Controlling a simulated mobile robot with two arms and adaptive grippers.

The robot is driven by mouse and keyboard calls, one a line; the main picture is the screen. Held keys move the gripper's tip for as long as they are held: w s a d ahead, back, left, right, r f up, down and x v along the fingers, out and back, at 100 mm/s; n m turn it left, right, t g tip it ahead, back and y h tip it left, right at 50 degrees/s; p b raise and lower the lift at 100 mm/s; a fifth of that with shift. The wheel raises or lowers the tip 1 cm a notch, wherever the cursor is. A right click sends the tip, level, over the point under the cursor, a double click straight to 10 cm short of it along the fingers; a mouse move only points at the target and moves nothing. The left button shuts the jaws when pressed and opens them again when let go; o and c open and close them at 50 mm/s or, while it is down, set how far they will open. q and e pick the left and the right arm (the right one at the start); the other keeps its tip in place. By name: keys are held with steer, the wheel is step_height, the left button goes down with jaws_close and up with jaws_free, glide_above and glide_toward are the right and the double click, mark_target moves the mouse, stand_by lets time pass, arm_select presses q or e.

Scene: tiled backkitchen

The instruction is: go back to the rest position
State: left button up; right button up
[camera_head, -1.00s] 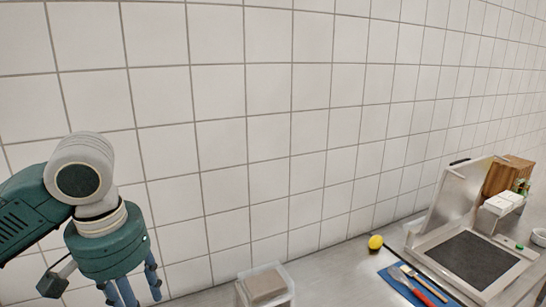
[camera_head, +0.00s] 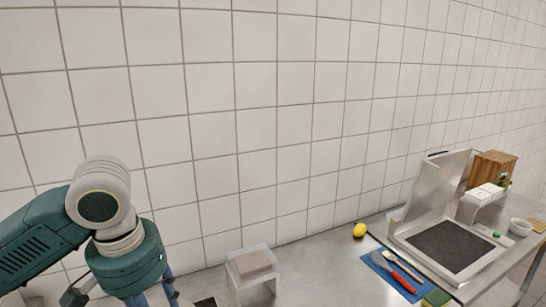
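My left arm comes in from the left, green and white, and hangs over the counter's left end. My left gripper (camera_head: 152,298) points down at the bottom edge; only the upper parts of its blue fingers show and the tips are cut off, so its opening is hidden. My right gripper is not in view.
A steel counter (camera_head: 330,270) runs along the white tiled wall. On it are a clear stand with a brown block (camera_head: 255,264), a lemon (camera_head: 359,230), a blue mat (camera_head: 384,275) with utensils, a dark-surfaced steel unit (camera_head: 449,247), a wooden box (camera_head: 492,168) and a white bowl (camera_head: 521,227).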

arm_select(q)
steer(key=s+d+f+m+t+h, duration=0.1)
steer(key=s+d+f+m+h, duration=0.1)
steer(key=d+f, duration=0.55)
steer(key=s+d+f+m+h, duration=0.2)
steer(key=d+f, duration=0.3)
steer(key=f, duration=0.6)
steer(key=s+a+f+n+y, duration=0.3)
steer(key=s+a+f+y, duration=0.1)
steer(key=s+a+f, duration=0.95)
step_height(320, 180, down, 28)
steer(key=s+d+b, duration=0.1)
steer(key=s+b, duration=0.1)
steer(key=b, duration=0.3)
steer(key=s+a+f+b, duration=0.1)
steer(key=s+f+b, duration=0.1)
steer(key=s+f, duration=0.6)
steer(key=s+a+f+g+b, duration=0.1)
steer(key=s+f+b, duration=0.2)
steer(key=s+f, duration=0.5)
step_height(320, 180, down, 6)
steer(key=shift+s+a+m, duration=0.15)
steer(key=shift+a+m, duration=0.15)
steer(key=shift+a, duration=0.05)
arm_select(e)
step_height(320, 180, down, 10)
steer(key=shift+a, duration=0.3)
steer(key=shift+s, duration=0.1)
